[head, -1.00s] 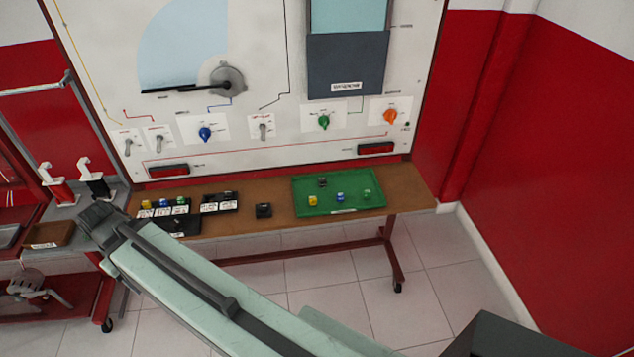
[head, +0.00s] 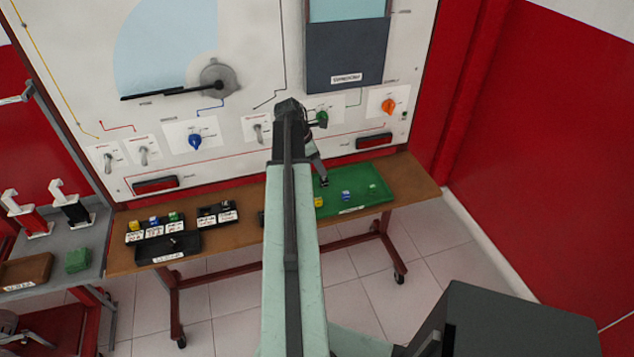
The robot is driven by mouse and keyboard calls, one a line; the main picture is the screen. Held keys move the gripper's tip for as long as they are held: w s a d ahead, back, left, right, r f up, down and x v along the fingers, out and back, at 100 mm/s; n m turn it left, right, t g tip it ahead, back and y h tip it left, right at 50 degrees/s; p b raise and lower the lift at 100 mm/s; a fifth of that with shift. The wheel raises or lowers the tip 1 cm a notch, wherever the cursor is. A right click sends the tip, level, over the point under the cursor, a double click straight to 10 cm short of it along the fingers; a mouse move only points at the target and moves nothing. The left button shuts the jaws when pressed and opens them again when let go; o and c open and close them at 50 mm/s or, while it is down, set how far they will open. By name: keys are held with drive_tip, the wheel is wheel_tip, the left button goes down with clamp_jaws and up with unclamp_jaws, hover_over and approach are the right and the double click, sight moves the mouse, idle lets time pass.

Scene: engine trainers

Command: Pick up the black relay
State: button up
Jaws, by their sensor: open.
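The green tray (head: 376,172) lies on the right part of the brown bench and holds small yellow, blue and green blocks. A small dark piece (head: 324,183) shows in the tray just below my gripper, where the black relay lies; it is too small to tell relay from fingertip clearly. My gripper (head: 320,172) points down over the back left of the tray, open. I cannot tell whether it touches the relay. Another black block (head: 262,218) on the bench left of the tray is mostly hidden by my arm.
The yellow block (head: 319,202), blue block (head: 346,196) and green block (head: 373,188) stand in the tray close by. Black holders (head: 168,247) with small blocks stand at bench left. The panel (head: 230,150) with knobs rises behind. A green block (head: 77,260) sits on the left cart.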

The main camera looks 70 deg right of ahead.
sight(322, 179)
drive_tip(key=shift+d+f+b, duration=0.2)
drive_tip(key=shift+f+b, duration=0.85)
drive_tip(key=shift+f, duration=0.3)
drive_tip(key=b+x, duration=0.4)
drive_tip(key=x, duration=0.1)
drive_tip(key=shift+w+f+b, duration=0.1)
drive_tip(key=shift+w+b, duration=0.25)
drive_tip(key=shift+b, duration=0.05)
drive_tip(key=shift+r, duration=0.2)
drive_tip(key=shift+c, duration=0.3)
clamp_jaws()
